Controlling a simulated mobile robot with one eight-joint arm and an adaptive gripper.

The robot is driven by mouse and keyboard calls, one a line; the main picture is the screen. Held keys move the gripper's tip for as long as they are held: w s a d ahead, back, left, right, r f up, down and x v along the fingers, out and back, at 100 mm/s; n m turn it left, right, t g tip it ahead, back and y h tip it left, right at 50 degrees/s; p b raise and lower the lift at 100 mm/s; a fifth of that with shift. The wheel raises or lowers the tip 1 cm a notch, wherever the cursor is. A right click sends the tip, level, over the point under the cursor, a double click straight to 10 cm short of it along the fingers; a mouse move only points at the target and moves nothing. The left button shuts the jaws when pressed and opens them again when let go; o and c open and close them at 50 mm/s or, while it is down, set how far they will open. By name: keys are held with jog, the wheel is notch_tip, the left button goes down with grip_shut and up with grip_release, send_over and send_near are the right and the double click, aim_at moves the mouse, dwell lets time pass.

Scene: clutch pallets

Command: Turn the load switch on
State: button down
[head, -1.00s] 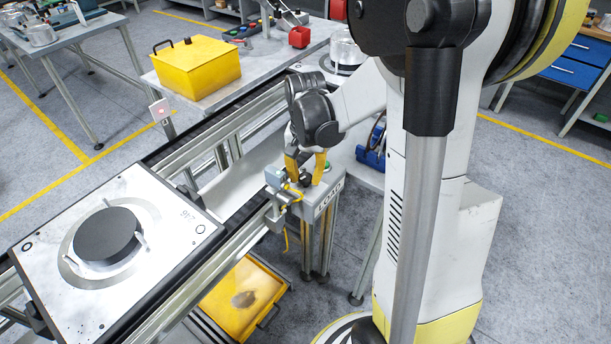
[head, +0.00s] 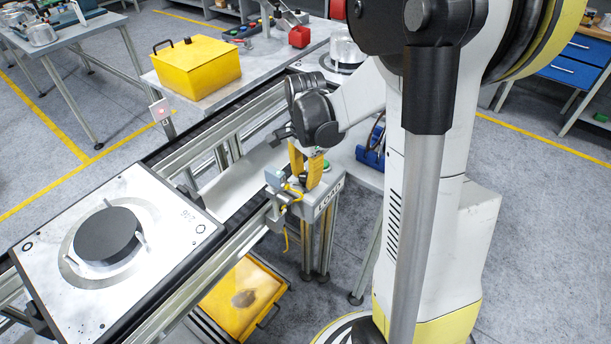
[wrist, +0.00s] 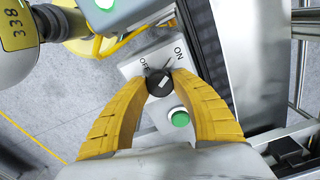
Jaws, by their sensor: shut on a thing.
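The load switch is a round black knob (wrist: 159,83) on a pale plate (wrist: 141,67) marked OFF and ON in the wrist view. It has a short white mark, and OFF is at the upper left of the knob, ON at the upper right. My gripper (wrist: 160,77) is shut on the knob, with one yellow finger on each side. Which label the mark points to is hard to tell. In the head view my gripper (head: 306,173) reaches down onto the LOAD box (head: 326,205), and its fingers hide the knob.
A green button (wrist: 179,117) sits close to the right finger. A pale blue-grey sensor box (head: 275,178) with a yellow cable is beside the fingers. The conveyor carries a pallet (head: 165,195) with a black disc at the left. A yellow case (head: 195,70) stands behind.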

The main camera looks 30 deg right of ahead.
aim_at(305, 176)
dwell(0.3)
jog(key=c, duration=1)
grip_release()
notch_tip(305, 176, up, 12)
